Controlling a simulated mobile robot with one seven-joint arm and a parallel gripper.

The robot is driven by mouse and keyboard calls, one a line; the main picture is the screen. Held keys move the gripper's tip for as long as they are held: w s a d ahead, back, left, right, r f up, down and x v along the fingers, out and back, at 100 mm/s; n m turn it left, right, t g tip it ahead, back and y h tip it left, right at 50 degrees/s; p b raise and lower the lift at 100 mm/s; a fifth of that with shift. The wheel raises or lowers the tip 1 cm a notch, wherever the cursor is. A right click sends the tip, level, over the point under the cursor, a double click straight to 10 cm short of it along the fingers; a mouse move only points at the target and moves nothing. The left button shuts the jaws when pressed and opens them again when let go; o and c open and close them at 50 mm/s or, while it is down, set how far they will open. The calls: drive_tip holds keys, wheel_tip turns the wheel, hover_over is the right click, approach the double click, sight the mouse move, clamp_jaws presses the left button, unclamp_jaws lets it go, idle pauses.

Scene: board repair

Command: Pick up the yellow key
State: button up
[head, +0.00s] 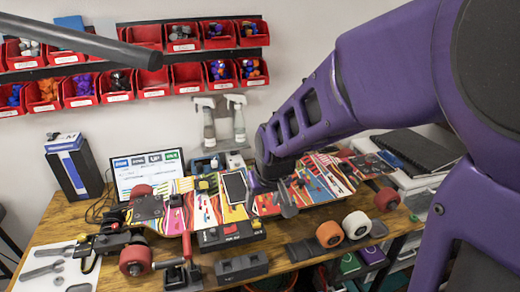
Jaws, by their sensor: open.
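I cannot pick out the yellow key with certainty. A small yellow piece (203,185) lies on the colourful skateboard deck (222,212), left of a dark-screened panel (235,187). Another small yellow spot (256,224) is on a black box (228,236) at the deck's front edge. My gripper (272,200) points down over the middle of the deck, right of the dark-screened panel. It is open, and I see nothing held in it. My gripper and wrist hide part of the deck behind them.
The wooden table (110,225) is crowded. Red wheels, tools on a white sheet (50,268), a monitor (148,170), spray bottles (239,120) and a black notebook (420,150) surround the deck. Red bins (187,77) hang on the wall behind.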

approach(257, 220)
drive_tip(key=x, duration=0.2)
drive_tip(key=s+x, duration=0.1)
drive_tip(key=x, duration=0.1)
drive_tip(key=shift+w+a+f, duration=0.1)
drive_tip(key=shift+f, duration=0.25)
drive_tip(key=shift+w+b+x, duration=0.2)
drive_tip(key=shift+b+x, duration=0.3)
drive_tip(key=shift+x, duration=0.85)
drive_tip(key=shift+w+b+x, duration=0.25)
drive_tip(key=shift+b+x, duration=0.2)
drive_tip(key=shift+x, duration=0.95)
drive_tip(key=shift+r, duration=0.2)
clamp_jaws()
